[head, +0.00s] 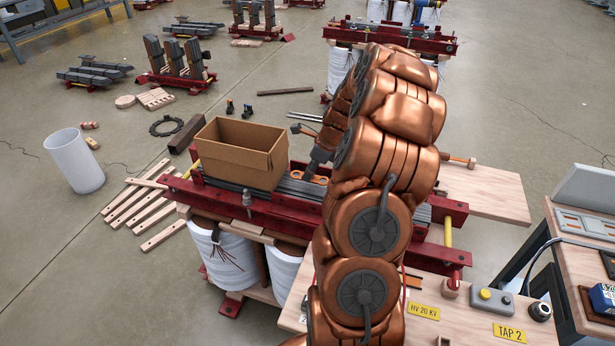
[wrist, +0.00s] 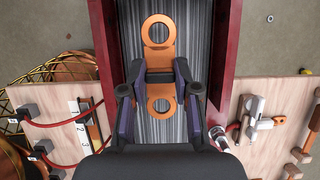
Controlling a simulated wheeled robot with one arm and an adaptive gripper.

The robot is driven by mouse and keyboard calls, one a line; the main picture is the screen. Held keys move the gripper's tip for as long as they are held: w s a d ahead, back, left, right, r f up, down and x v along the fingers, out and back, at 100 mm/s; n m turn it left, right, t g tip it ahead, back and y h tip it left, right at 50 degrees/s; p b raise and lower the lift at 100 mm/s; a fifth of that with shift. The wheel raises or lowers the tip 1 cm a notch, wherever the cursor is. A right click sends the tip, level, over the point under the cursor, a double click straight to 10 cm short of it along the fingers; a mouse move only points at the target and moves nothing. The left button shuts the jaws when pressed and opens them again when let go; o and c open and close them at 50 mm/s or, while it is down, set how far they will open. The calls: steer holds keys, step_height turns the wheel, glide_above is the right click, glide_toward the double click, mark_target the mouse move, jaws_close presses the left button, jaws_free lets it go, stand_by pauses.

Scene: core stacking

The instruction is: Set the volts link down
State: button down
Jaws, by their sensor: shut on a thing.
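The volts link is an orange flat bar with a ring at each end (wrist: 158,58). My gripper (wrist: 160,77) is shut across its middle, with one ring ahead of the fingers and the other behind them. The link lies over the grey laminated core top (wrist: 203,30), between dark red side beams. In the head view, its orange rings (head: 298,174) show beside my gripper (head: 318,163), low over the core to the right of the cardboard box. I cannot tell whether the link touches the core. My arm hides part of the core in the head view.
An open cardboard box (head: 238,165) stands on the core's left part. In the wrist view, a wooden board with red cables and number plates (wrist: 80,135) lies left, and another with a white handle (wrist: 252,112) lies right. A white cylinder (head: 74,162) stands on the floor.

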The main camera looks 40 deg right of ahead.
steer(key=shift+w+d+f, duration=0.1)
steer(key=shift+w, duration=0.35)
steer(key=shift+w+d+f, duration=0.1)
steer(key=shift+w, duration=0.3)
step_height(320, 180, down, 3)
steer(key=b, duration=0.2)
steer(key=shift+f+b, duration=0.2)
steer(key=shift+b, duration=0.2)
steer(key=shift+r, duration=0.1)
steer(key=shift+s, duration=0.1)
steer(key=c, duration=0.8)
jaws_free()
steer(key=shift+c, duration=0.2)
